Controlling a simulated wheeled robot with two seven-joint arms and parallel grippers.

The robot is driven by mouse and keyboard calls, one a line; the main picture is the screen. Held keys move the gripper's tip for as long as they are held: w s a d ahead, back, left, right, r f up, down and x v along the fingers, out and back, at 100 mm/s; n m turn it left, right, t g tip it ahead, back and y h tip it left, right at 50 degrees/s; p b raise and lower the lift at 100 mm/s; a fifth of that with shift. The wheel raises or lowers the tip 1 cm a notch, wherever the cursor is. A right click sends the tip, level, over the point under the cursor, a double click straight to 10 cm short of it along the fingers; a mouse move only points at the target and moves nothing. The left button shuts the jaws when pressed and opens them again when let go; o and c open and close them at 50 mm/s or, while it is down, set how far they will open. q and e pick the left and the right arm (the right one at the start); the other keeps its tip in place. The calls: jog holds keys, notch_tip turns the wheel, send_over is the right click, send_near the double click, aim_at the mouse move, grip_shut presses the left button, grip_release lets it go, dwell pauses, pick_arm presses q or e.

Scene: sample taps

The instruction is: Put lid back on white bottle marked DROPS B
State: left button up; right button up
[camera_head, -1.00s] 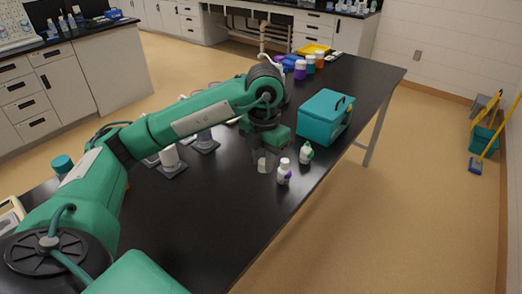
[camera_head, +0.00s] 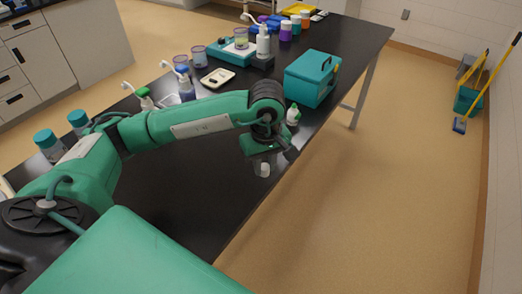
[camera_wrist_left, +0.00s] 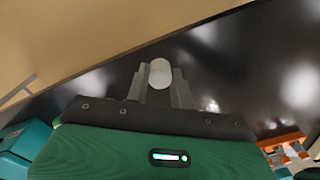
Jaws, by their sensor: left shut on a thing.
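My left gripper (camera_head: 262,164) is shut on a small white lid (camera_head: 264,170), which hangs between the fingertips above the near right edge of the black table. In the left wrist view the lid (camera_wrist_left: 160,73) is a white rounded piece between the two grey fingers. A small white bottle with green on it (camera_head: 293,115) stands just beyond the gripper, beside the teal box. Its lettering is too small to read. The gripper hides the table behind it, and no purple-marked bottle shows clearly now. My right gripper is out of view.
The teal box (camera_head: 312,78) with a dark handle stands at the right edge of the table (camera_head: 190,200). A balance, pump bottles and coloured-lid jars stand at the back and left. An orange rack (camera_wrist_left: 283,143) shows in the wrist view. The table's near middle is clear.

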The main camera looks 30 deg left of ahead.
pick_arm(q)
jog(key=d+f+m, duration=0.1)
jog(key=m, duration=0.2)
jog(key=s+d+f+m, duration=0.1)
jog(key=m, duration=0.3)
jog(key=s+f+m, duration=0.1)
jog(key=m, duration=0.2)
jog(key=shift+d+f+m, duration=0.3)
jog(key=shift+d, duration=0.1)
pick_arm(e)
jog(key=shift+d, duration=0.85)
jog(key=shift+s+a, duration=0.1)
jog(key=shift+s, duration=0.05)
